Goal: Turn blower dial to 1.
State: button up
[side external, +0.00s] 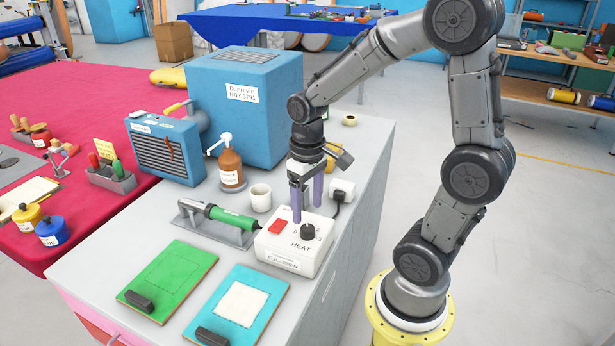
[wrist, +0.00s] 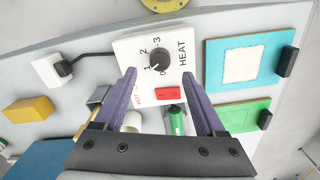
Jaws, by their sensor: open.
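The white blower control box (side external: 290,252) stands on the grey bench, with a black dial (side external: 308,231), a red switch (side external: 277,227) and the word HEAT on top. In the wrist view the dial (wrist: 160,60) shows beside printed numbers up to 3; its exact pointer setting is too small to tell. My gripper (side external: 307,212) is open and empty, pointing down over the box close to the dial. In the wrist view the purple fingers of the gripper (wrist: 158,66) are spread to either side of the dial, apart from it. The green-handled blower (side external: 228,218) lies on a stand left of the box.
A black plug (side external: 340,196) with a cable sits behind the box. A white cup (side external: 260,197) and a brown pump bottle (side external: 231,167) stand behind the blower. Green (side external: 170,277) and blue (side external: 240,305) boards lie in front. A large blue unit (side external: 245,115) stands at the back.

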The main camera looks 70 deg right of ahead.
aim_at(307, 228)
notch_tip(307, 228, up, 8)
jog(key=shift+r, duration=0.25)
jog(key=s+a+r+n+t, duration=0.2)
jog(key=s+a+n+t, duration=0.1)
jog(key=s+a+t, duration=0.2)
jog(key=s+a, duration=0.2)
jog(key=s, duration=0.1)
jog(key=shift+s+a+t, duration=0.3)
jog(key=shift+s+a, duration=0.05)
